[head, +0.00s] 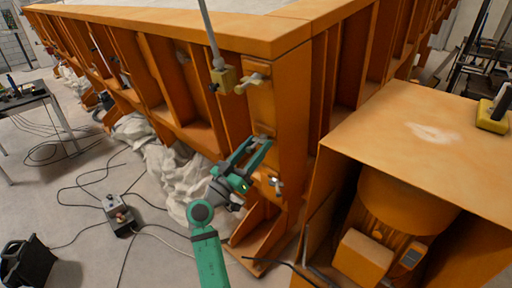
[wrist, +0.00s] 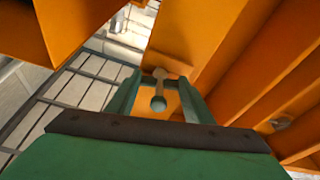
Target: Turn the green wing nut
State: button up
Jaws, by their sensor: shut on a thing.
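My gripper (head: 262,140) reaches up to the orange corner post in the head view. In the wrist view its two green fingers (wrist: 160,82) stand either side of a small part with a rounded grey-green end, which I take to be the green wing nut (wrist: 158,103). A pale stem and crosspiece (wrist: 162,75) show just beyond it against the orange plate. My gripper is shut on this part, though the exact contact is hard to see. In the head view I cannot make out the wing nut at the fingers.
A pale lever fitting (head: 252,82) is on the post above my gripper, beside a yellowish block (head: 223,80) with a grey rod. Another small fitting (head: 275,184) is below. An orange housing (head: 430,135) stands close at right. Cables and white sheeting (head: 170,170) lie at left.

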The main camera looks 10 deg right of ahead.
jog(key=shift+f, duration=0.15)
jog(key=o, duration=1.1)
jog(key=shift+c, duration=0.2)
jog(key=v, duration=1.1)
